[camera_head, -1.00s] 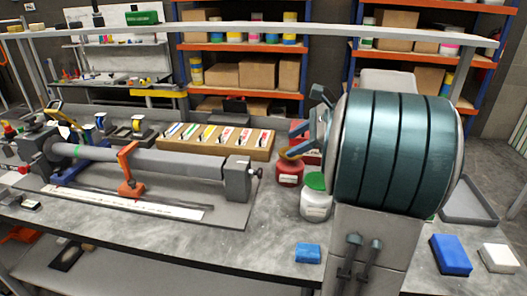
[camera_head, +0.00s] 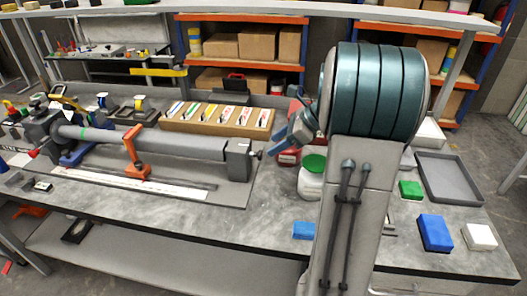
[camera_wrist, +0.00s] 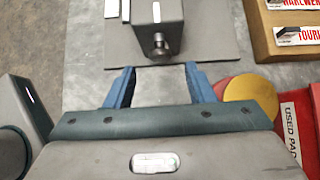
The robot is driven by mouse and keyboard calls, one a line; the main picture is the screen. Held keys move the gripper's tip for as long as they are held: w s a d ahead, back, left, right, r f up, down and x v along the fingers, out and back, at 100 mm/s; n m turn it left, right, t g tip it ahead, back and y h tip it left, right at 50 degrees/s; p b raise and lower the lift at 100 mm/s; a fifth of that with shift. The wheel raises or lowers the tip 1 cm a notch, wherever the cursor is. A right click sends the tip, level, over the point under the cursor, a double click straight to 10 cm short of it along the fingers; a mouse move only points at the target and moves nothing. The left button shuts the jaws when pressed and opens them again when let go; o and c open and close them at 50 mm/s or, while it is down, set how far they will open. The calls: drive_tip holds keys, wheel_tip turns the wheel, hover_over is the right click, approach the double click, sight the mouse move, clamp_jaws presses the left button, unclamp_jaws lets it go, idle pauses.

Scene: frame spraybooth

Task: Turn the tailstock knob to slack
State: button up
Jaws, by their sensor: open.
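The tailstock (camera_head: 238,160) is a grey block at the right end of the long grey frame fixture. Its small tailstock knob (camera_head: 257,154) sticks out to the right, towards my gripper. In the wrist view the tailstock (camera_wrist: 143,12) is at the top, with the dark round knob (camera_wrist: 159,45) facing the camera. My gripper (camera_wrist: 158,79) has two blue fingers spread apart, with nothing between them. The knob lies just beyond the fingertips, roughly centred, and appears apart from them. In the head view my gripper (camera_head: 287,137) is right of the knob, partly hidden by my arm.
An orange support (camera_head: 133,160) holds the grey tube. A wooden label rack (camera_head: 215,118) stands behind the fixture. Blue block (camera_head: 436,233) and grey tray (camera_head: 452,180) are at right.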

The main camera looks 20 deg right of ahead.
sight(258, 155)
drive_tip(key=x, duration=0.6)
drive_tip(key=c, duration=0.9)
